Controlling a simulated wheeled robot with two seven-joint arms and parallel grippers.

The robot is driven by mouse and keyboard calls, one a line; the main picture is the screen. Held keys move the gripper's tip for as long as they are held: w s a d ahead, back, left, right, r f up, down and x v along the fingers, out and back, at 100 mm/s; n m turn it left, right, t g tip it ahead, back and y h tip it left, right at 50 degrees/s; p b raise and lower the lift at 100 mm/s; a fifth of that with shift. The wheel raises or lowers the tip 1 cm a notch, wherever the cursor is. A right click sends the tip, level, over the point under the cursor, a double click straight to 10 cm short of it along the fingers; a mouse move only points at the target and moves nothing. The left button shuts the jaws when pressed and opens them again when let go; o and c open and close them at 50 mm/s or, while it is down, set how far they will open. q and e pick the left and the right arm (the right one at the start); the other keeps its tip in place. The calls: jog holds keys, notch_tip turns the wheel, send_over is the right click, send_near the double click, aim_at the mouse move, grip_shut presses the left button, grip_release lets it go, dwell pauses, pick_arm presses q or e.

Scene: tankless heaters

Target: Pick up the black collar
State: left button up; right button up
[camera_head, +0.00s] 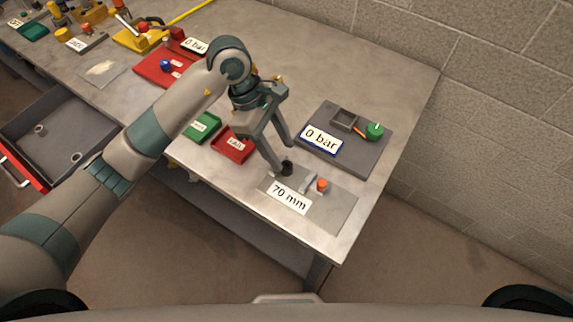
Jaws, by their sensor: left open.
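The black collar (287,168) is a small dark ring-like piece at the upper edge of the grey mat (338,208) marked "70 mm". My left gripper (285,159) reaches down over the table with its two fingers spread. One fingertip is right beside the collar in the picture, and the other is farther back. I cannot tell whether a finger touches the collar. Nothing shows held between the fingers. My right gripper is out of view.
An orange-capped piece (321,186) and a small light block (308,183) stand on the mat. A dark panel (372,158) with a "0 bar" label lies behind. Green (203,127) and red (233,146) trays are left of the gripper. The table's front edge is near.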

aim_at(287, 166)
pick_arm(q)
jog(key=shift+s+d+f+p, duration=0.1)
jog(key=shift+s+f+p, duration=0.1)
jog(key=shift+f+p, duration=0.1)
jog(key=p+x, duration=0.1)
jog(key=x, duration=0.1)
jog(key=shift+s+f, duration=0.1)
jog(key=shift+f, duration=0.65)
grip_shut()
